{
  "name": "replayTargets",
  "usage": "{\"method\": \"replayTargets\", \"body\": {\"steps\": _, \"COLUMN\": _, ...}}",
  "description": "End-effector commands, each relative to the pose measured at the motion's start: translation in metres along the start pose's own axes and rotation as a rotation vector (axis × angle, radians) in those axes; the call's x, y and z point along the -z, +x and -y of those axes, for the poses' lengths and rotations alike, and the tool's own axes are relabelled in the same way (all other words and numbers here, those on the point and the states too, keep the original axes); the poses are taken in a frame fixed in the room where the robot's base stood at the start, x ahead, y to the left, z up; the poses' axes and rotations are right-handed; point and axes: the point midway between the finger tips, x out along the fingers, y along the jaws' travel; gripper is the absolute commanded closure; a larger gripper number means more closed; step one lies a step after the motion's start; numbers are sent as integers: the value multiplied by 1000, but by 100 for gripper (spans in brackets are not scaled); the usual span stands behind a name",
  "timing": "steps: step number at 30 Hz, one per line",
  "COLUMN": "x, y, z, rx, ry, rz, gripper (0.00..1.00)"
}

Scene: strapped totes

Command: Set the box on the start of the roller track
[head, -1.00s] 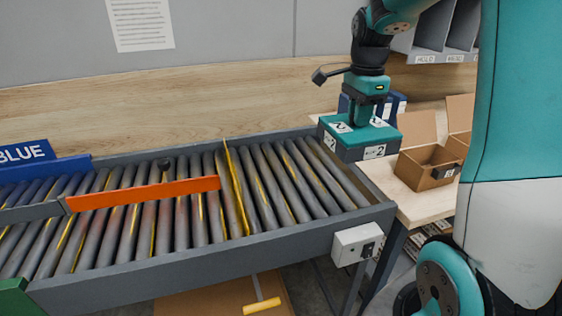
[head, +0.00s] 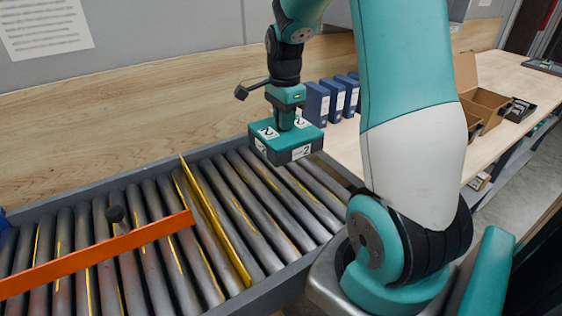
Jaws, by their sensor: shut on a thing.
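The jaw tips are partly hidden by the box's labelled top.
A yellow strip (head: 212,222) crosses the rollers. An orange bar (head: 95,257) slants over the left rollers. Blue binders (head: 333,97) and an open cardboard box (head: 483,108) stand on the wooden table (head: 500,77) at right. The rollers below the held box look bare.

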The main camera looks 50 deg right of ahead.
Motion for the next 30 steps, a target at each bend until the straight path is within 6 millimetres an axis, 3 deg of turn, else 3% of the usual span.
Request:
{"method": "replayTargets", "body": {"steps": 3, "x": -1, "y": 33, "z": -1, "rx": -6, "ry": -1, "rz": 1, "gripper": 100}}
{"method": "replayTargets", "body": {"steps": 9, "x": -1, "y": 74, "z": 0, "rx": -2, "ry": -2, "rz": 0, "gripper": 100}}
{"method": "replayTargets", "body": {"steps": 22, "x": 0, "y": 120, "z": 0, "rx": -1, "ry": -1, "rz": 0, "gripper": 100}}
{"method": "replayTargets", "body": {"steps": 30, "x": 0, "y": 124, "z": 0, "rx": 3, "ry": -1, "rz": -1, "gripper": 100}}
